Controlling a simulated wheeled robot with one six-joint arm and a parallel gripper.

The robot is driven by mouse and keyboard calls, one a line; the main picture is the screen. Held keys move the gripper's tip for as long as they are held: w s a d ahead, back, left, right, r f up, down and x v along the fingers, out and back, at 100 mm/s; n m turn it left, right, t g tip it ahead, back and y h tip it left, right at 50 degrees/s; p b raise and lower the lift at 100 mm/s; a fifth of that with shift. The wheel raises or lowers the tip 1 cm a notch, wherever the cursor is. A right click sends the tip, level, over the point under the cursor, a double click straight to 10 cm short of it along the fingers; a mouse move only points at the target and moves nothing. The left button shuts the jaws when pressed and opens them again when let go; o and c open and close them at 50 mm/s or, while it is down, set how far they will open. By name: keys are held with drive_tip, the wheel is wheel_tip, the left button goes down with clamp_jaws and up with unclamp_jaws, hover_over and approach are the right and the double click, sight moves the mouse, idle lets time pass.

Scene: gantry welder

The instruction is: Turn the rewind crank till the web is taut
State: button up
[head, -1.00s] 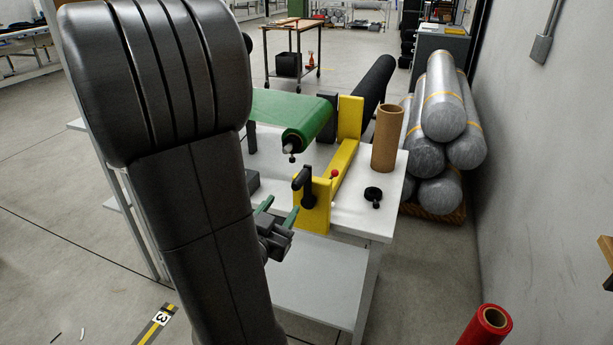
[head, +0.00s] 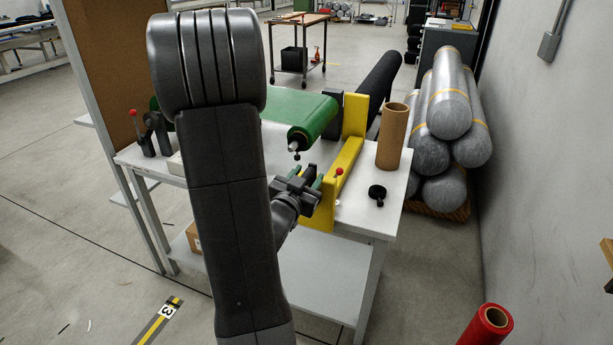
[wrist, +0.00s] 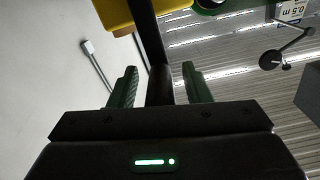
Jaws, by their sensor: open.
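My gripper (head: 302,184) is at the front of the yellow stand (head: 322,208), hiding most of the black crank there. In the wrist view its green fingers (wrist: 160,86) are open, apart on either side of a dark bar (wrist: 148,40), which looks like the crank handle. Whether either finger touches it I cannot tell. The yellow stand's edge (wrist: 115,14) is behind the bar. The green web (head: 295,104) lies over a roller on the white table behind; its tension cannot be judged from here.
A cardboard tube (head: 393,136) stands on the table's right, with a black knob (head: 377,193) in front of it. A red-tipped lever (head: 339,172) is just right of my gripper. Grey rolls (head: 446,120) are stacked by the wall. A red roll (head: 488,326) is at front right.

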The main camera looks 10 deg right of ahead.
drive_tip(key=shift+c, duration=0.4)
clamp_jaws()
drive_tip(key=shift+f, duration=0.1)
drive_tip(key=s+d+f+m+b, duration=0.2)
drive_tip(key=s+d+m+b, duration=0.2)
drive_tip(key=b, duration=1.1)
drive_tip(key=d+m, duration=0.2)
drive_tip(key=m, duration=0.2)
drive_tip(key=shift+f+m, duration=0.3)
drive_tip(key=shift+f, duration=0.1)
drive_tip(key=shift+o, duration=0.4)
unclamp_jaws()
